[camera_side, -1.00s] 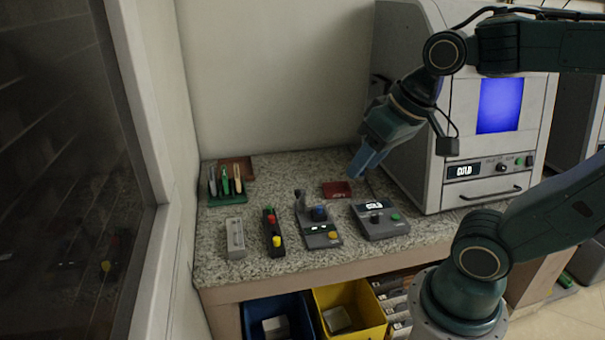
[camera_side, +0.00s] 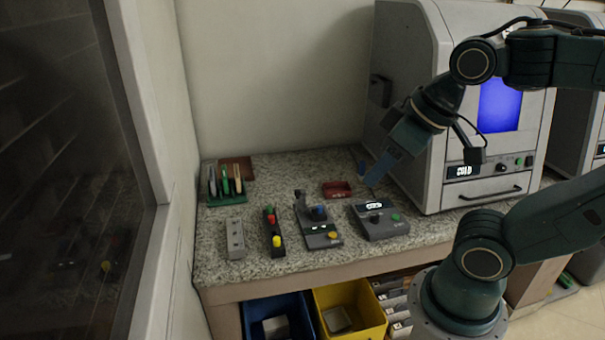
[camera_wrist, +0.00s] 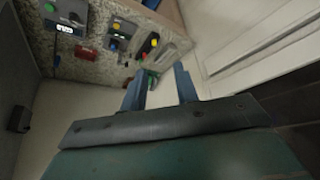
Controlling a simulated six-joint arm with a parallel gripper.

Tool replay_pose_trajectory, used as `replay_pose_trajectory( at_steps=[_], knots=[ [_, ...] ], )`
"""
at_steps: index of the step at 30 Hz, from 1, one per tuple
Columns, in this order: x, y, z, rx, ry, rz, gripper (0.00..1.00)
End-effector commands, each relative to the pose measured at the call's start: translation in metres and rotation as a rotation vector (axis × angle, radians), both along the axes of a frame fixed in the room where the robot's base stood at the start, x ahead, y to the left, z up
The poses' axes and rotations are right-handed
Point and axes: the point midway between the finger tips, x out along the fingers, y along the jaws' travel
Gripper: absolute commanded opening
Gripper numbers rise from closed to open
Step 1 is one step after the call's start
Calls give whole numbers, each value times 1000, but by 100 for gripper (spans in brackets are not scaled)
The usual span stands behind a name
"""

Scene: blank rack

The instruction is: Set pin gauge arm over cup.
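The pin gauge (camera_side: 322,238) is a grey unit with a small display and a yellow button, standing on the speckled bench. Its dark arm (camera_side: 300,202) stands up at the back left, beside the blue cup (camera_side: 319,212) and apart from it. In the wrist view the gauge (camera_wrist: 121,30) shows small near the top, with the blue cup (camera_wrist: 113,45) below its yellow button. My gripper (camera_side: 371,174) hangs above the bench, right of the gauge and behind the grey display unit. Its fingers are apart and empty in the wrist view (camera_wrist: 160,88).
A grey display unit (camera_side: 381,222) stands right of the gauge, and a red tray (camera_side: 337,189) lies behind it. Left are a button box (camera_side: 273,232), a grey block (camera_side: 235,238) and a green rack (camera_side: 228,197). A large grey machine (camera_side: 420,150) stands right of my gripper.

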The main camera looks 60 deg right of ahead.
Motion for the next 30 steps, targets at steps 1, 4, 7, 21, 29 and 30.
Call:
replay_pose_trajectory(
  at_steps=[1, 4, 7, 21, 29, 30],
  knots=[
    [0, 0, 0, 0, 0, -1, 20],
    [2, -1, 1, -1, 2, -6, 0],
    [7, -3, 4, -3, 7, -18, 0],
    [62, -28, 27, -31, 62, -171, 0],
    [102, -43, 36, -55, 96, -278, 0],
    [108, -45, 37, -59, 101, -293, 0]
  ],
)
